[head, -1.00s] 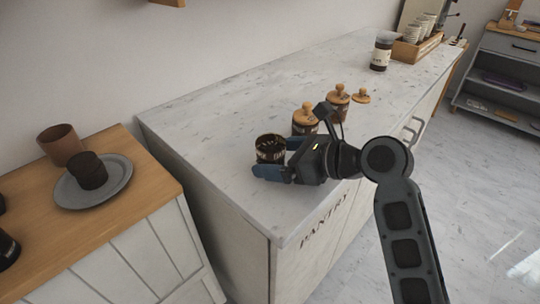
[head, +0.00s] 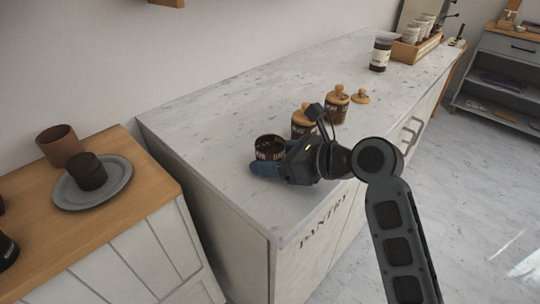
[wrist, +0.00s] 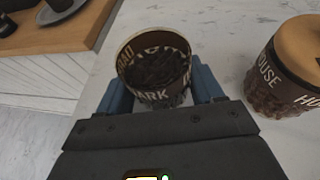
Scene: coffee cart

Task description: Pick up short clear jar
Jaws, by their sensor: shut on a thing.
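The short clear jar (head: 268,148) stands open-topped near the left end of the marble counter, with dark contents and a lettered label. In the wrist view the jar (wrist: 155,68) sits between the two blue fingers, its rim and dark contents showing. My gripper (head: 266,169) is shut on the jar from the front right side. The jar looks upright; I cannot tell whether its base touches the counter, since the gripper hides it.
A wooden-lidded jar (head: 303,121) stands close behind my gripper, large at right in the wrist view (wrist: 290,68). Another lidded jar (head: 337,103) and a loose wooden lid (head: 360,96) are beyond. The marble counter (head: 215,110) is clear behind the jar.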

